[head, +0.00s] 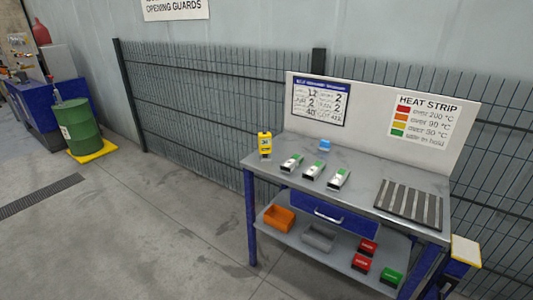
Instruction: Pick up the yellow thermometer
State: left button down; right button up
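The yellow thermometer (265,144) stands upright near the left end of the grey table top (360,193). It has a dark band or label on its front. Nothing touches it, and there is a gap between it and the nearest white and green item. Neither of my grippers shows in the head view.
Several white and green items (315,170) lie right of the thermometer, a small blue object (325,145) behind them. A dark striped mat (409,204) lies at right. A drawer (328,214) and a lower shelf with bins are below. Open floor (150,230) lies left.

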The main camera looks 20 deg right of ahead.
aim_at(264, 141)
jog(key=u, duration=0.45)
jog(key=i, duration=0.55)
jog(key=u, duration=0.65)
jog(key=i, duration=0.8)
jog(key=z, duration=0.2)
